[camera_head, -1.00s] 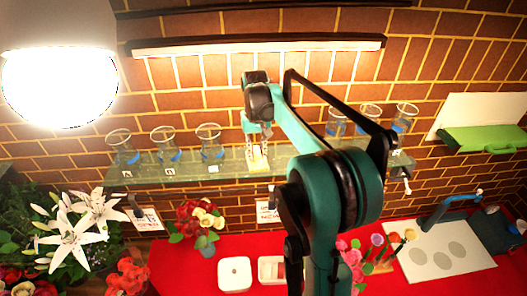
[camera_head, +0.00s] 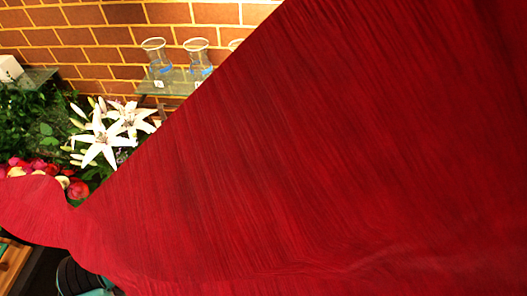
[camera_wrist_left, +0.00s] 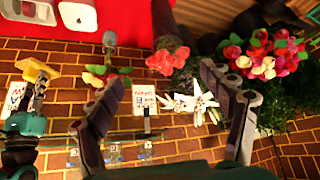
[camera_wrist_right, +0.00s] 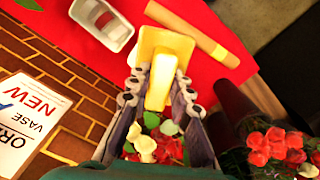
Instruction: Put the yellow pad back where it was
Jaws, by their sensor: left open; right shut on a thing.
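The yellow pad (camera_wrist_right: 168,48) is between the fingers of my right gripper (camera_wrist_right: 160,92) in the right wrist view, with a paler yellow part running down between them. The right gripper is shut on it. The pad also shows at the left of the left wrist view (camera_wrist_left: 36,70), held in the right gripper (camera_wrist_left: 36,98) in front of the brick wall. My left gripper (camera_wrist_left: 165,78) is open and empty, its two fingers wide apart. Neither gripper can be made out in the head view, where a large red surface (camera_head: 330,150) covers most of the picture.
The glass shelf (camera_head: 178,82) with glass vases (camera_head: 158,65) shows at the upper left of the head view, beside white lilies (camera_head: 105,140). In the right wrist view, a white tray (camera_wrist_right: 122,36) and a wooden strip (camera_wrist_right: 190,32) lie on red cloth; a sign (camera_wrist_right: 32,125) is at left.

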